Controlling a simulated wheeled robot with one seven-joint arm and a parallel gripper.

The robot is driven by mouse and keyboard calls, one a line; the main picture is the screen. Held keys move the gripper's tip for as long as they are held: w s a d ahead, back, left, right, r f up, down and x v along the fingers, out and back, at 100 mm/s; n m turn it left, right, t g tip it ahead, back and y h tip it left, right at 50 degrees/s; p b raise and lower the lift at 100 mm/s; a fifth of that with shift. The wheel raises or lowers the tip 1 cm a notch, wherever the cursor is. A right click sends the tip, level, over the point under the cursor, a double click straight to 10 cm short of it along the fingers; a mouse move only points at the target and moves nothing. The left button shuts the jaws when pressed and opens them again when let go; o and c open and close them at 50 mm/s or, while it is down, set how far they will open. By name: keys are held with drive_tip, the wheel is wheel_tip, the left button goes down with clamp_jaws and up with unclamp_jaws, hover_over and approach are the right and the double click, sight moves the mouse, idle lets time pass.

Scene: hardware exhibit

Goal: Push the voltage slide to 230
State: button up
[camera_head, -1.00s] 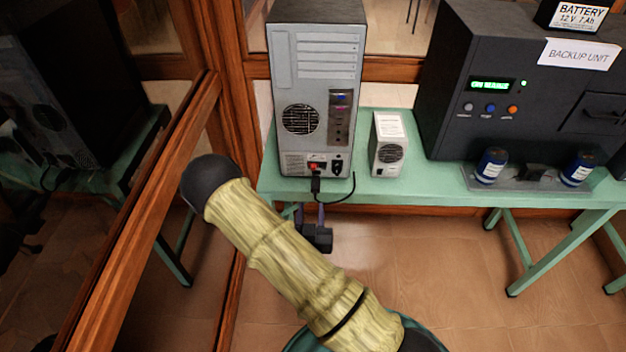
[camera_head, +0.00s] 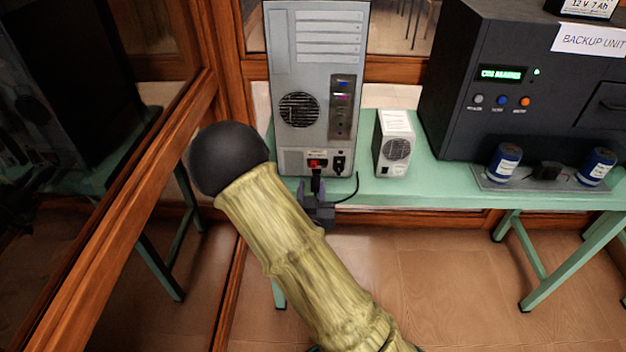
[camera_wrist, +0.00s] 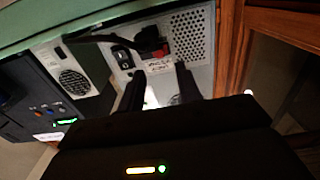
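The grey computer tower (camera_head: 282,85) stands on the green bench with its back panel facing me. The red voltage slide (camera_head: 317,163) is low on that panel, left of the black power socket (camera_head: 338,163). Its setting is too small to read. The red part also shows in the wrist view (camera_wrist: 161,50), where the picture is turned over and a dark cable is beside it. My gripper (camera_head: 317,190) is at the bench's front edge, just below the slide. In the wrist view its two dark fingers (camera_wrist: 160,70) are apart, with nothing seen between them, pointing at the panel.
A black cable (camera_head: 347,196) hangs at the tower's lower front. A small white fan box (camera_head: 394,145) stands right of the tower. The black backup unit (camera_head: 470,110) is farther right. A wooden frame with glass (camera_head: 130,190) runs close on the left.

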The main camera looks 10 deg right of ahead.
sight(314, 167)
drive_tip(key=shift+w+d+b, duration=0.2)
drive_tip(key=shift+w+b, duration=0.3)
drive_tip(key=shift+b, duration=0.05)
drive_tip(key=p+x, duration=0.1)
drive_tip(key=x, duration=0.4)
drive_tip(key=shift+w, duration=0.25)
clamp_jaws()
